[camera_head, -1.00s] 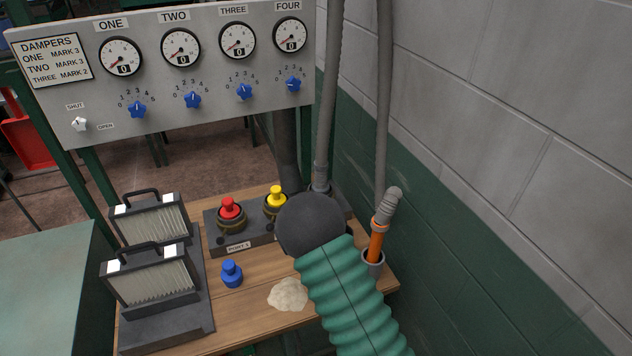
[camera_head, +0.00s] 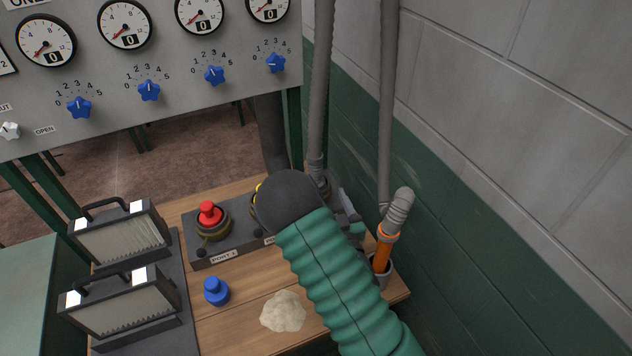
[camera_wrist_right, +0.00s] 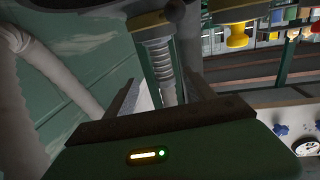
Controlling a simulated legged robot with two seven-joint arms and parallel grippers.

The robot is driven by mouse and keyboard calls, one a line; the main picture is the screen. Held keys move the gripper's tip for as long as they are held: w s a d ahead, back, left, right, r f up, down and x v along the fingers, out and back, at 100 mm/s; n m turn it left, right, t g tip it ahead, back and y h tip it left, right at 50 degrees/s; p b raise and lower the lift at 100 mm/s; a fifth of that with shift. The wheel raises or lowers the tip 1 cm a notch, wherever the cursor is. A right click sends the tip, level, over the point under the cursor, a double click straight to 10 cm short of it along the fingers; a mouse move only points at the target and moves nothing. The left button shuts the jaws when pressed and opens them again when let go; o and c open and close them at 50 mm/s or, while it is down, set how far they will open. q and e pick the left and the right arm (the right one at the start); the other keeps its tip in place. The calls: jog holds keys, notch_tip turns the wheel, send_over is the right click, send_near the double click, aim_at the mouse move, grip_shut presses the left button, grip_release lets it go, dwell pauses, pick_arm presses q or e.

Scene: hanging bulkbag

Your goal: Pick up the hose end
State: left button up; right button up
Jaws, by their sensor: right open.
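A grey hose hangs from above, and its end (camera_head: 316,168) stands upright at the rear port of the bench block; my arm hides part of that port. In the right wrist view, the ribbed grey hose end (camera_wrist_right: 157,55) shows beyond and between my two dark fingers, below a brass-coloured ring. My right gripper (camera_head: 352,212) shows partly behind my green sleeve, close to the hose end on its right. Its fingers (camera_wrist_right: 160,95) are apart, with no clear contact on the hose. My left gripper is not in view.
An orange tube with a grey elbow (camera_head: 383,250) stands in a cup on the right, near a second grey hose (camera_head: 388,110) and the wall. A red plug (camera_head: 209,214), blue plug (camera_head: 216,291), pale heap (camera_head: 283,311) and two filters (camera_head: 120,235) are on the bench.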

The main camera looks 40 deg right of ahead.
aim_at(319, 175)
jog(key=b+x, duration=0.3)
jog(key=x, duration=0.2)
jog(key=b+x, duration=0.3)
jog(key=x, duration=0.2)
jog(key=shift+d+f, duration=0.25)
jog(key=x, duration=0.4)
jog(key=shift+w+a+r, duration=0.15)
jog(key=shift+w+a, duration=0.1)
jog(key=shift+w, duration=0.25)
jog(key=shift+w+d, duration=0.1)
jog(key=shift+w, duration=0.05)
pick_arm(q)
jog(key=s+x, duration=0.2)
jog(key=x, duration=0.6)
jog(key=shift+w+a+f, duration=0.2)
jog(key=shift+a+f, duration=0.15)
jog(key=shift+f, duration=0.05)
pick_arm(e)
jog(key=shift+d, duration=0.15)
jog(key=shift+c, duration=0.3)
jog(key=shift+d, duration=0.1)
jog(key=shift+c, duration=1.1)
grip_shut()
